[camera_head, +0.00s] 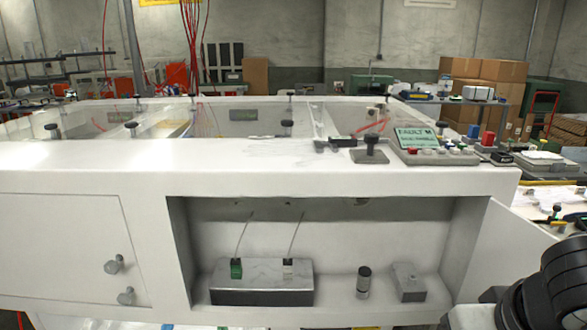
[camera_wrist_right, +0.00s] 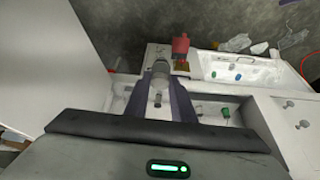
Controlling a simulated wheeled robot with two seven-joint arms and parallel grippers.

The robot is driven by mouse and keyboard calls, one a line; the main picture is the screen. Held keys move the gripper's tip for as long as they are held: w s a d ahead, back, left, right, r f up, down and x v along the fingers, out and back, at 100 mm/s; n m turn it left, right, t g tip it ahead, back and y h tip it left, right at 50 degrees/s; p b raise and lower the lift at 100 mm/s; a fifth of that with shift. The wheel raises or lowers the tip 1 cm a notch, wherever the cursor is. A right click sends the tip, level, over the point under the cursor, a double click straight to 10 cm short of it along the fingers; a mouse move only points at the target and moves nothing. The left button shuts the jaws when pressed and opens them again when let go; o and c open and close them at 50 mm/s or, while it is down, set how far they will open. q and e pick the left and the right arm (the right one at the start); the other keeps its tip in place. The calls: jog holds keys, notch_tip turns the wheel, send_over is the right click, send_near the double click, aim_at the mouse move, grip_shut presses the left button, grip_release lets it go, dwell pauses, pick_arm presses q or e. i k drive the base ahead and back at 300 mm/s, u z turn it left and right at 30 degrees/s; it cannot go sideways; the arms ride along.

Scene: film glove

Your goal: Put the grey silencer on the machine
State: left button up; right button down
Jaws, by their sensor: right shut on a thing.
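The machine (camera_head: 250,182) is a long white cabinet with an open compartment in its front. In the right wrist view my right gripper (camera_wrist_right: 162,82) points away from the camera, with its dark fingers close on either side of a grey cylinder, the grey silencer (camera_wrist_right: 161,71). The fingers hide part of it. My left gripper is in neither view. A small upright cylinder (camera_head: 363,282), dark on top and silvery below, stands on the compartment floor.
A grey block (camera_head: 262,290) with green and white connectors and thin tubes is at the compartment's left; a small grey box (camera_head: 408,283) is at its right. An open door (camera_head: 502,255) flanks the opening. In the wrist view a red object (camera_wrist_right: 180,47) is beyond the fingers.

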aim_at(53, 154)
jog(key=u, duration=1.3)
jog(key=i, duration=0.1)
jog(key=u, duration=0.05)
